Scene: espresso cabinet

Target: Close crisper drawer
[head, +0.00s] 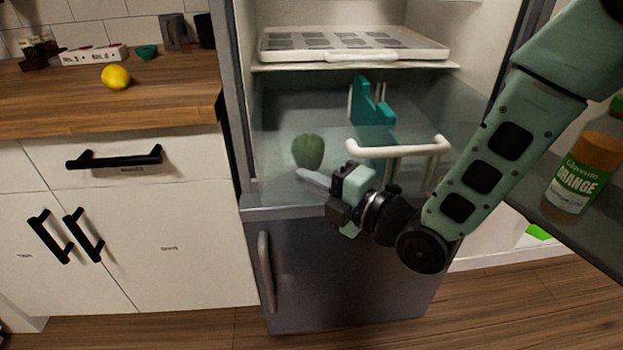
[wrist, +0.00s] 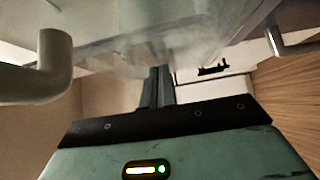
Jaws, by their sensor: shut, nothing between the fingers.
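The crisper drawer (head: 275,150) is a clear see-through bin in the lower part of the open fridge, with a white bar handle (head: 397,148) across its front. It looks pulled out toward me. A green round vegetable (head: 308,151) and a teal item (head: 370,103) show inside or through it. My gripper (head: 318,182) is in front of the drawer, below and left of the handle. In the wrist view my gripper's fingers (wrist: 157,88) are together and empty, close to the clear drawer wall (wrist: 140,45). The handle (wrist: 45,75) shows at the left there, apart from the fingers.
A white tray (head: 352,45) sits on the shelf above. The open fridge door at right holds an orange juice bottle (head: 580,175). The grey lower door (head: 340,270) has its own handle (head: 267,272). A counter (head: 110,98) with a lemon (head: 116,77) stands left.

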